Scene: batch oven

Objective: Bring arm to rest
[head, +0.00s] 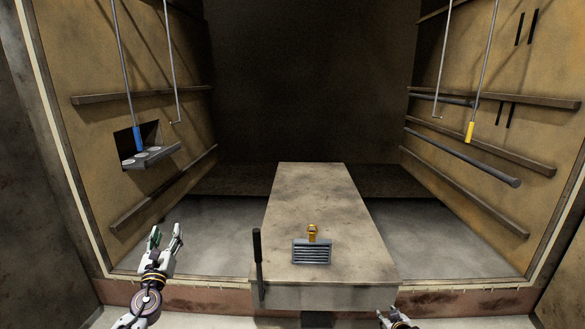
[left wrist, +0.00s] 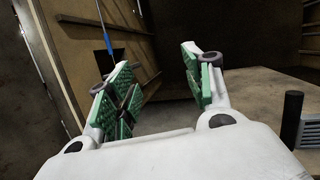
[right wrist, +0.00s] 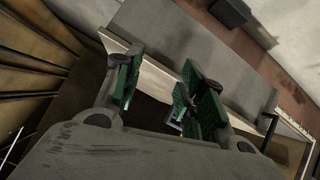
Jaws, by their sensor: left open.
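My left gripper (head: 164,238) is at the lower left of the head view, in front of the oven opening and left of the pale table block (head: 320,200). It points up and its fingers are apart. In the left wrist view the green-padded fingers (left wrist: 158,85) stand wide with nothing between them. My right gripper (head: 396,318) shows only in part at the bottom edge of the head view, by the block's front right corner. In the right wrist view its green-padded fingers (right wrist: 160,85) are apart and empty.
Rods with a blue grip (head: 137,138) and a yellow grip (head: 470,132) hang by the side walls. Rails (head: 490,155) line both walls.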

